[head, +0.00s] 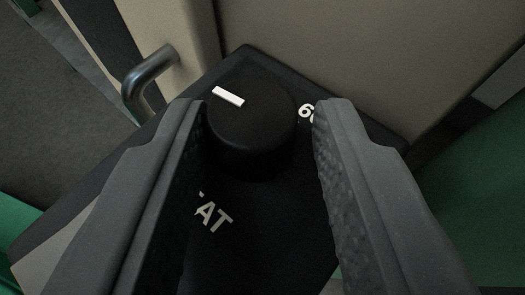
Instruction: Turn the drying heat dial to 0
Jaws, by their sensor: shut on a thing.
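The drying heat dial (255,125) is a round black knob on a black panel (275,225). Its white pointer mark (228,97) lies near the upper left of the knob's top face. My gripper (262,108) is shut on the dial, with one dark grey finger on its left and one on its right. White letters "AT" (214,217) show below the dial; the rest of that word is hidden behind the left finger.
A bent metal handle (146,78) stands out just left of the panel, close to my left finger. A beige wall (380,55) rises behind the panel. Green surfaces (475,210) lie at the right and lower left. Grey floor (45,110) shows at the far left.

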